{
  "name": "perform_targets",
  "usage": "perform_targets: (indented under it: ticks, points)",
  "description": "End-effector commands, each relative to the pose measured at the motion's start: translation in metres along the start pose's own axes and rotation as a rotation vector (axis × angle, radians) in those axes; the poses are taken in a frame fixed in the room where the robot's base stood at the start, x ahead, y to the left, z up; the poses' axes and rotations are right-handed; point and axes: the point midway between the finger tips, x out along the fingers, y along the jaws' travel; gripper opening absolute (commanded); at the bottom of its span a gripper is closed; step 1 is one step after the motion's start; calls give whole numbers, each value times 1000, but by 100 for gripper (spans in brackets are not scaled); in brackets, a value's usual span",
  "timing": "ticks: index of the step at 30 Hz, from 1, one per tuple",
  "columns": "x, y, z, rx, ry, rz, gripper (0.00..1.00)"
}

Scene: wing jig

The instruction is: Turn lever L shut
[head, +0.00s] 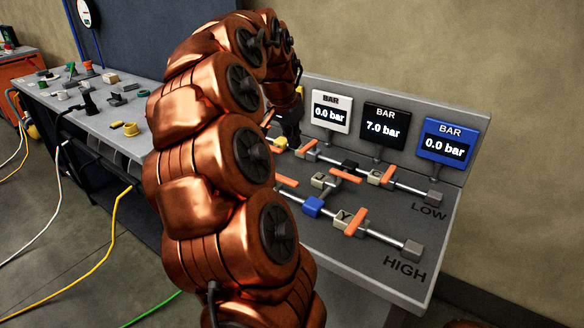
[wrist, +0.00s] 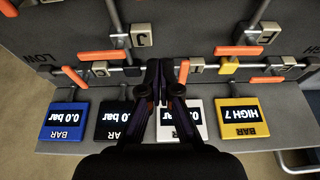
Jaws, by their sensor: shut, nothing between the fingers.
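My gripper (wrist: 163,75) is shut and empty over the panel in the wrist view. In the head view my arm hides most of it. Just right of its fingers in the wrist view is a short orange lever (wrist: 184,70), set across its pipe, with a small letter block (wrist: 197,65) beside it. I cannot read that letter surely, so I cannot tell which lever is L. Another orange lever (wrist: 75,77) is left of the gripper, by a letter block (wrist: 100,70). I cannot tell whether the fingers touch the nearest lever.
More orange levers (wrist: 238,50) (wrist: 267,80) are at the right. Pressure displays stand along the panel: blue (head: 446,141), black (head: 384,126), white (head: 331,112) and, in the wrist view, yellow (wrist: 242,117). The workbench (head: 95,118) at the left holds loose parts.

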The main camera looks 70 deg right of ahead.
Motion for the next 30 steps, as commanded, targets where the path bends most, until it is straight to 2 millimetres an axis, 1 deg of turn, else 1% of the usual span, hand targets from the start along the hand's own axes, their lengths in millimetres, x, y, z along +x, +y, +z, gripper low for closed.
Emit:
perform_targets:
  ticks: [10,14,17,24,30]
  points:
    - [1,0,0,0,0,0,0]
    - [9,0,0,1,-2,1,0]
    - [22,1,1,2,-6,2,0]
    - [62,1,1,1,-5,2,0]
    - [92,0,0,0,-3,2,0]
